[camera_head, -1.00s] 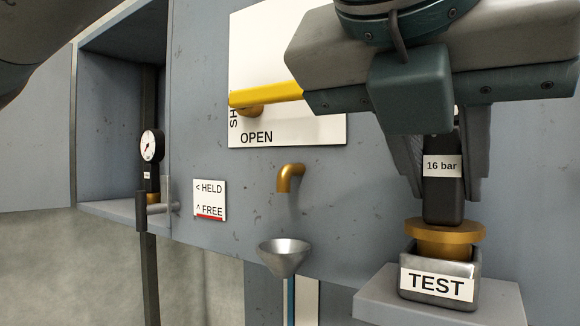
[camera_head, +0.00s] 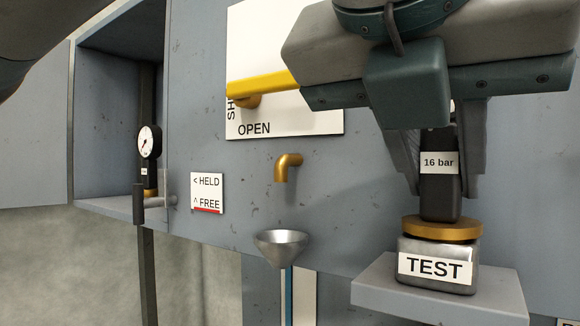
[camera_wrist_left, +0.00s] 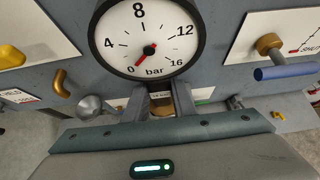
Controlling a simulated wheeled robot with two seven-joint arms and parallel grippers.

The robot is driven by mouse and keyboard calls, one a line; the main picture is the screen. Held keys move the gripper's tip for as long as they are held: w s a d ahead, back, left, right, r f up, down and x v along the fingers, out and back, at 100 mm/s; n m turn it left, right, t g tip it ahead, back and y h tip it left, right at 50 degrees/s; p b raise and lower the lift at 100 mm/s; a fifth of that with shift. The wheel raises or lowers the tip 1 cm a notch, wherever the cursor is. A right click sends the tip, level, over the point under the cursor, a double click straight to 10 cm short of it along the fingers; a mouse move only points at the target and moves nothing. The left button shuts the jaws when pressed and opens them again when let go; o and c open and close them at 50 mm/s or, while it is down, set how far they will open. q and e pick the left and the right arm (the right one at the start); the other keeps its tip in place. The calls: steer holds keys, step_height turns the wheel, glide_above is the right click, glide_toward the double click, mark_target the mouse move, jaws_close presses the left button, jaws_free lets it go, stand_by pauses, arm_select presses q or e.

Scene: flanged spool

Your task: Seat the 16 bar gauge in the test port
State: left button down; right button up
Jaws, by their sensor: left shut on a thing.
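The 16 bar gauge has a dark body with a "16 bar" label (camera_head: 439,163) and a brass collar (camera_head: 441,229) at its foot. Its round white dial (camera_wrist_left: 147,38) fills the top of the left wrist view, needle near 0. My left gripper (camera_head: 439,185) is shut on the gauge's body, one finger on each side. The gauge stands upright over the grey metal test port (camera_head: 436,287) labelled TEST. The collar covers the port's top and appears to rest on it. The inside of the port is hidden. My right gripper is not in view.
A second gauge (camera_head: 149,143) stands in the open cabinet at left, behind a grey latch handle (camera_head: 139,204). A sign (camera_head: 208,193) reads HELD and FREE. A yellow lever (camera_head: 262,85) lies level above OPEN. A brass spout (camera_head: 288,164) hangs over a funnel (camera_head: 281,247).

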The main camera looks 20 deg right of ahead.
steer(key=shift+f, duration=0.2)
arm_select(q)
steer(key=c, duration=1.4)
jaws_free()
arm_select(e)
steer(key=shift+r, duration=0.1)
arm_select(q)
steer(key=shift+f, duration=0.1)
steer(key=shift+a, duration=0.1)
steer(key=shift+s+a+r+b, duration=0.35)
steer(key=shift+b, duration=0.1)
steer(key=b+v, duration=0.4)
steer(key=v, duration=1.2)
steer(key=shift+r+b, duration=0.2)
steer(key=shift+b, duration=0.1)
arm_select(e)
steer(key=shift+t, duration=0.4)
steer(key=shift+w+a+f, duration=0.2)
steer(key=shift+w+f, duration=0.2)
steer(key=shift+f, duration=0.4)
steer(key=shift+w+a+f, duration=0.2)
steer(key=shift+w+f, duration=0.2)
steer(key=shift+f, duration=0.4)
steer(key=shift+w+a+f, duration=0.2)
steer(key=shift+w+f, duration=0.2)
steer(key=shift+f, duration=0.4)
